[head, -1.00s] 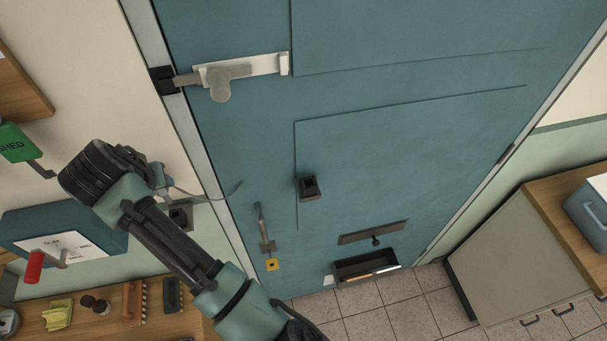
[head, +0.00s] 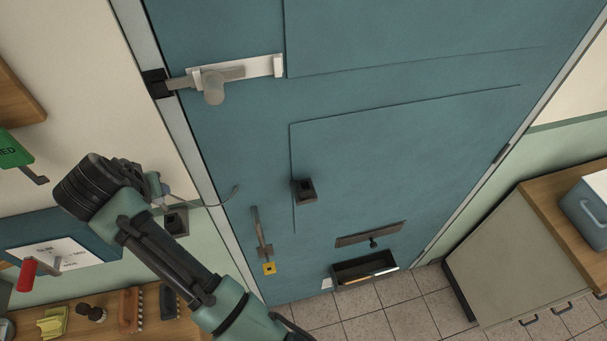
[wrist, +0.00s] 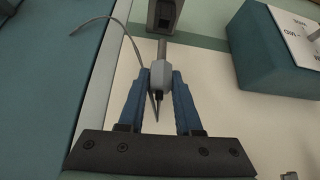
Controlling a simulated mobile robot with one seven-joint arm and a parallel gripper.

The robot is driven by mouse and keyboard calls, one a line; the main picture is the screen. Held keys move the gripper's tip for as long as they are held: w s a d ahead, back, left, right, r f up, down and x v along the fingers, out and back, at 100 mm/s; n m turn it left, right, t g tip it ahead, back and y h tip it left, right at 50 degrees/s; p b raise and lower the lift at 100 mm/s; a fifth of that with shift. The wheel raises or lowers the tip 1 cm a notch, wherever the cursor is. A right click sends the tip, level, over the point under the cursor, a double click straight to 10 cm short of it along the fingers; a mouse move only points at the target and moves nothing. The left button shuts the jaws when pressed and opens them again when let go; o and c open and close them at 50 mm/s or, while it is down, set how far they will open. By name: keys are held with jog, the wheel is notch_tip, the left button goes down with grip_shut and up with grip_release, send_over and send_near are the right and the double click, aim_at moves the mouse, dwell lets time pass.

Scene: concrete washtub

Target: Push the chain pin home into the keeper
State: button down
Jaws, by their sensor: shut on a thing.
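My gripper (wrist: 162,84) has blue fingers shut on the grey block of the chain pin (wrist: 161,72) in the wrist view. The pin's metal shank points away from the fingers, toward the dark keeper (wrist: 164,17) on the wall. The shank's far end meets the keeper's near edge in this view; I cannot tell whether any of it is inside. A thin cord (wrist: 128,32) loops from the block toward the door. In the head view my gripper (head: 158,188) is beside the keeper (head: 175,222), and my wrist hides part of the grip.
The teal door (head: 400,150) carries a slide bolt (head: 235,72), another dark block (head: 304,190) and a letter slot (head: 370,234). A blue box (head: 65,238) with a red-handled lever is on the wall left of the keeper. A wooden shelf (head: 100,318) holds brushes below.

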aim_at(164, 209)
jog(key=shift+s+d+f, duration=0.2)
jog(key=shift+s+f, duration=0.25)
jog(key=shift+f, duration=0.15)
dwell(0.5)
jog(key=shift+f+b, duration=0.85)
jog(key=shift+f, duration=0.95)
dwell(2.8)
jog(key=c, duration=0.5)
grip_release()
jog(key=shift+r, duration=0.1)
jog(key=shift+r+p, duration=3)
jog(key=shift+r, duration=0.45)
